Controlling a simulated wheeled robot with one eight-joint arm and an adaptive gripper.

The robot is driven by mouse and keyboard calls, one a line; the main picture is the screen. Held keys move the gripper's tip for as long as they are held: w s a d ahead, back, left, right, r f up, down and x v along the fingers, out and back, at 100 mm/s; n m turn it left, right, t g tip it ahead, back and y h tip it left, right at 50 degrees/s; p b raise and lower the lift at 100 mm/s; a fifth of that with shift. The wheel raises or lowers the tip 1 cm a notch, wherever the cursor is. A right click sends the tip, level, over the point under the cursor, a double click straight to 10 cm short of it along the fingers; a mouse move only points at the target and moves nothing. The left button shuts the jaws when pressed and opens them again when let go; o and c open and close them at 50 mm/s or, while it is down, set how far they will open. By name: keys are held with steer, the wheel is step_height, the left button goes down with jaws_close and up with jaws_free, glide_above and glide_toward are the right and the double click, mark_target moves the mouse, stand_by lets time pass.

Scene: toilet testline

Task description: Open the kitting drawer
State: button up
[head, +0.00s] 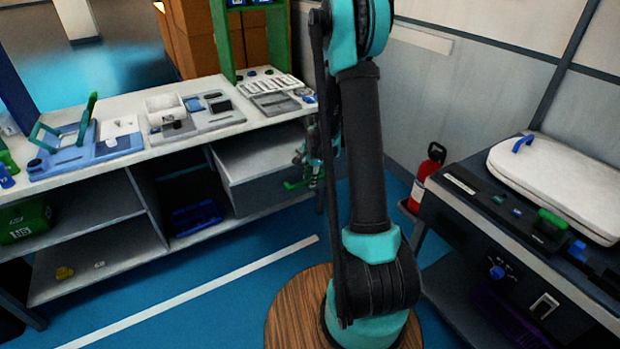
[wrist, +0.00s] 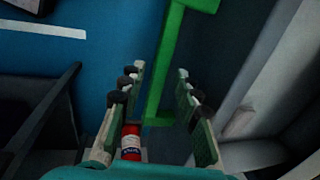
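The kitting drawer (head: 258,178) is a pale box front under the right end of the white workbench. I cannot tell whether it sits fully shut. Its green handle (head: 296,185) shows low at the right of the front. My gripper (head: 312,160) is at the drawer's right end, close to the handle and partly hidden behind my arm. In the wrist view the green handle bar (wrist: 172,65) runs between the two spread fingers of my gripper (wrist: 161,76), with gaps on both sides. Whether the bar is deep between the fingers is unclear.
The workbench (head: 135,155) carries several fixtures and has open shelves at left. A red fire extinguisher (head: 427,175) stands by the wall; red also shows in the wrist view (wrist: 131,143). A dark bench (head: 520,250) is at right. Blue floor (head: 215,310) is clear in front.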

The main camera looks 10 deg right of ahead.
step_height(320, 180, up, 12)
steer(key=s, duration=0.2)
steer(key=shift+d, duration=0.35)
steer(key=shift+s+f, duration=0.1)
steer(key=s+a+n+t, duration=0.1)
steer(key=s+n+t, duration=0.1)
steer(key=s+n, duration=1.2)
steer(key=s, duration=1.3)
steer(key=shift+a+f+h, duration=0.15)
steer(key=shift+f+h, duration=0.15)
steer(key=shift+w, duration=0.1)
stand_by(0.9)
